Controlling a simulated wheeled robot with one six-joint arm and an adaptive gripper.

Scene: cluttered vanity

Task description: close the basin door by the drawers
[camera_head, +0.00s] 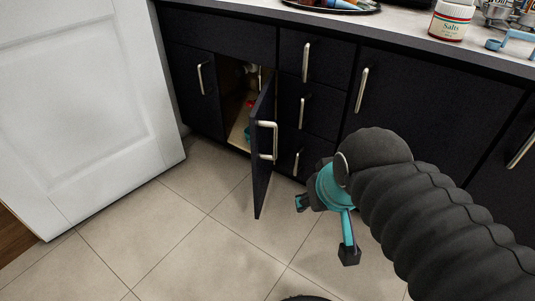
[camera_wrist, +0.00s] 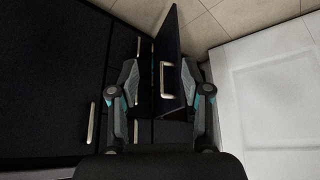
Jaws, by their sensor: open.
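The basin door (camera_head: 262,150) is dark with a silver bar handle (camera_head: 266,140). It stands swung open, left of the drawers (camera_head: 318,98), showing the lit cabinet inside (camera_head: 238,125). My gripper (camera_head: 326,229) is teal and black, open and empty, to the right of the door and low in front of the drawers. In the wrist view the open door (camera_wrist: 172,38) and its handle (camera_wrist: 164,80) appear between the spread fingers (camera_wrist: 162,68), beyond the tips. I see no contact with either finger.
A white panelled door (camera_head: 85,105) stands at the left, near the vanity. The counter (camera_head: 400,30) holds a Salts jar (camera_head: 451,20) and a dark tray (camera_head: 330,7). Teal and red items sit inside the cabinet. The tiled floor (camera_head: 190,235) ahead is clear.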

